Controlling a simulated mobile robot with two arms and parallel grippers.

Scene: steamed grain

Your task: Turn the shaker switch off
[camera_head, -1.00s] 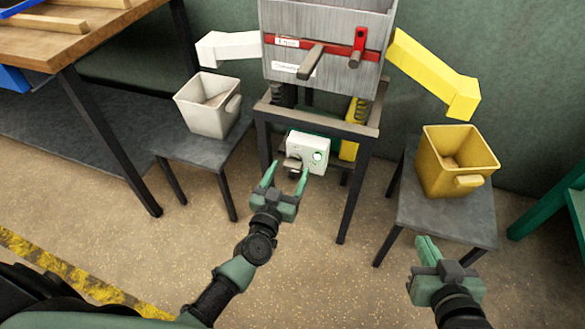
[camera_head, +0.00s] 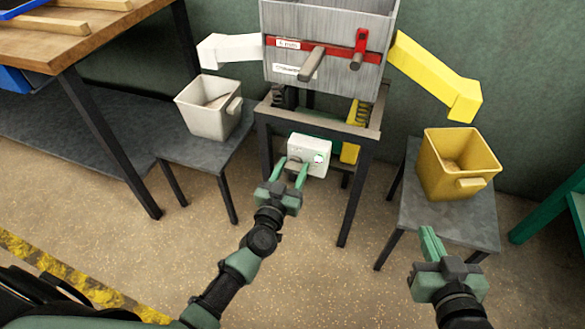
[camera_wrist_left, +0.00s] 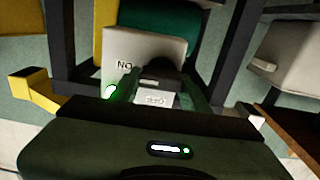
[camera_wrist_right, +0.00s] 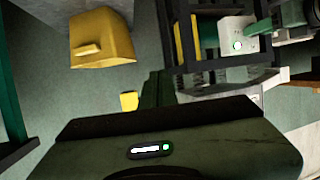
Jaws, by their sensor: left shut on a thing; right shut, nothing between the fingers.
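The shaker's white switch box (camera_head: 310,148) is mounted low on the front of the shaker stand. My right gripper (camera_head: 430,231) is shut and empty, in front of the right stool.
The grey shaker hopper (camera_head: 325,50) stands above the box, with white and yellow chutes at its sides. A white bin (camera_head: 208,118) and a yellow bin (camera_head: 440,175) stand on stools either side. A wooden table (camera_head: 90,40) is at upper left. The floor in front is clear.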

